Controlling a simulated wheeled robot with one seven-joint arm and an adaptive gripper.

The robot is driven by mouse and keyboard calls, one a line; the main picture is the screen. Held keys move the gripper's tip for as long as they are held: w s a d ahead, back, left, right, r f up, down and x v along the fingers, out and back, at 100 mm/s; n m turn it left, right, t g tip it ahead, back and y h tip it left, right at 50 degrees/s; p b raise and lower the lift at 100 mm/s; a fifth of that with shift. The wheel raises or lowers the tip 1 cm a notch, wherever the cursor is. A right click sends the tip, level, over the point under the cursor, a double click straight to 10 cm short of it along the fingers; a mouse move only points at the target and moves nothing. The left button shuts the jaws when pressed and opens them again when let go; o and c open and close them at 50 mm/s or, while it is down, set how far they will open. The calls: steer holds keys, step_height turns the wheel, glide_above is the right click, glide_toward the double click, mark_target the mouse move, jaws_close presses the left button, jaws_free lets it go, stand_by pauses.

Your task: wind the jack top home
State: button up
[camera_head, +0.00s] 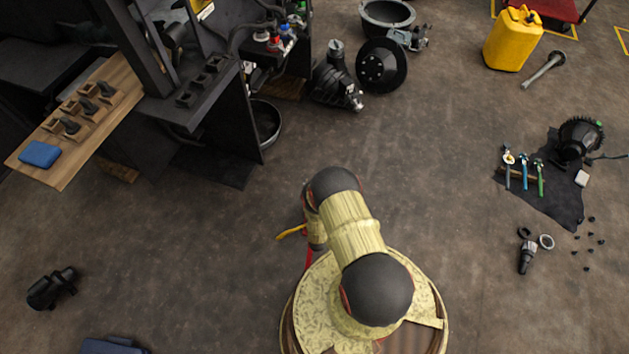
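I cannot pick out the jack or its top with certainty. A small dark stepped cylinder (527,257) lies on the floor at the right, close to two rings, one dark (524,232) and one pale (546,242). Several dark upright pieces (88,105) sit in wooden blocks on a plank (62,173) at the upper left. My arm rises from my round base at the bottom middle and bends at a dark elbow. My gripper does not show clearly and seems hidden beyond or under the arm. A thin orange-yellow piece (291,232) shows beside the arm.
The dark forklift frame (205,105) fills the upper left, with a blue block (40,154) on the plank. A yellow canister (513,40) stands upper right. A dark mat (548,201) with tools lies right. A dark part (52,288) lies lower left. The middle floor is mostly clear.

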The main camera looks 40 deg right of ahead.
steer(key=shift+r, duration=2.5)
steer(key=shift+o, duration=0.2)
